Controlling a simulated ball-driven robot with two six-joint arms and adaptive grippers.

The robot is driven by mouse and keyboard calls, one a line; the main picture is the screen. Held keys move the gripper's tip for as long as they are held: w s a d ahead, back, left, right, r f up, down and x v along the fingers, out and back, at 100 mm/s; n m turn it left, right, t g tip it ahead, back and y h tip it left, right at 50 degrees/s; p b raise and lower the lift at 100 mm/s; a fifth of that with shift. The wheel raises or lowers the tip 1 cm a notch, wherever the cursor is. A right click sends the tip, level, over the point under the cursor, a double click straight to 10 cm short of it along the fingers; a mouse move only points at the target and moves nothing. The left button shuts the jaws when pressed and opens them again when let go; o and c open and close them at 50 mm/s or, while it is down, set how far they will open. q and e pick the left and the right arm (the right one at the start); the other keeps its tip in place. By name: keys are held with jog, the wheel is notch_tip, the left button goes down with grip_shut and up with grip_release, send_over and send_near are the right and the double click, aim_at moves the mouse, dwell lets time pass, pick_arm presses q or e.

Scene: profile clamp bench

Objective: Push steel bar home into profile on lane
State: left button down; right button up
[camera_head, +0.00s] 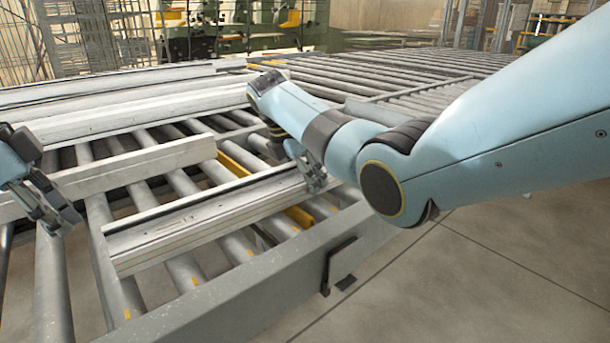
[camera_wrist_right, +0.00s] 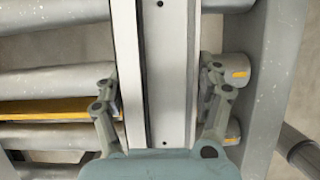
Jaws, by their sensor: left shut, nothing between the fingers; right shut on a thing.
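The pale profile (camera_head: 190,225) lies across the rollers of the near lane, a long groove along its upper side. In the right wrist view the profile (camera_wrist_right: 165,60) runs between the fingers, with a dark slot and small holes. My right gripper (camera_head: 312,178) is shut on the profile near its far right end; its fingers also show in the wrist view (camera_wrist_right: 160,100). My left gripper (camera_head: 62,215) is shut and empty, a little left of the profile's near end and apart from it. I cannot make out the steel bar as a separate piece.
A light rail (camera_head: 130,168) stands behind the profile across the rollers. More long profiles (camera_head: 130,110) lie further back. A yellow strip (camera_head: 230,163) shows between rollers. The grey lane side beam (camera_head: 250,290) bounds the front; bare floor (camera_head: 480,270) is at right.

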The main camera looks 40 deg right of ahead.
jog(key=shift+f, duration=0.1)
jog(key=o, duration=1.8)
jog(key=shift+o, duration=0.2)
jog(key=shift+r, duration=0.2)
jog(key=v, duration=0.7)
jog(key=shift+a+r, duration=0.25)
jog(key=shift+r, duration=0.05)
